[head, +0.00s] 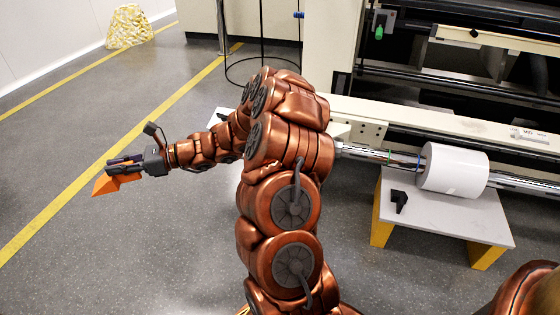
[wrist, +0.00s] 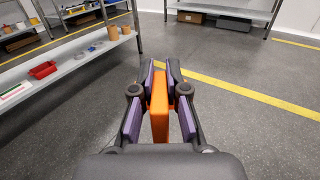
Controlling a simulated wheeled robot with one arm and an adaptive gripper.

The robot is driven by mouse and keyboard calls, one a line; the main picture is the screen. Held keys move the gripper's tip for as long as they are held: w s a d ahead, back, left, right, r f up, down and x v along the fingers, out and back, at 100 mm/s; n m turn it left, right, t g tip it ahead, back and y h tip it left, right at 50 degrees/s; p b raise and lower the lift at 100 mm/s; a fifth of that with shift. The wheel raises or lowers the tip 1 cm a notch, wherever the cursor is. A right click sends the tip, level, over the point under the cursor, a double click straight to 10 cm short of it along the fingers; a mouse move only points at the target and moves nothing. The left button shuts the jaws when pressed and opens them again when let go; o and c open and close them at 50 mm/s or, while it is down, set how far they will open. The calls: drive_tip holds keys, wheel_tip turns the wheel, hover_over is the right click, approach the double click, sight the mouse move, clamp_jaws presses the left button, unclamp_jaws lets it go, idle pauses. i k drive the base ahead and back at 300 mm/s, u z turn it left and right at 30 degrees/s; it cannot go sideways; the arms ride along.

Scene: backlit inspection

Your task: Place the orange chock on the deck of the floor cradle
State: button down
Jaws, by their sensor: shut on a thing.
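My gripper (head: 118,165) is at the far left in the head view, shut on the orange chock (head: 106,185). The chock hangs above the floor with a wedge-like outline. In the wrist view, the chock (wrist: 160,108) stands upright between the two purple-padded fingers. The floor cradle (head: 450,223) is at the right in the head view, a low grey deck on yellow legs. It is far from my gripper, with my arm between them. A black chock-like piece (head: 398,200) sits on the deck's left part.
A white roll (head: 452,170) on a metal shaft (head: 508,181) lies over the deck's rear, in front of a large machine (head: 450,119). Shelves with small items (wrist: 60,72) stand at left in the wrist view. Open floor with yellow lines surrounds my gripper.

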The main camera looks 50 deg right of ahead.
sight(491, 222)
drive_tip(key=u, duration=0.6)
drive_tip(key=k, duration=2)
drive_tip(key=z, duration=1.65)
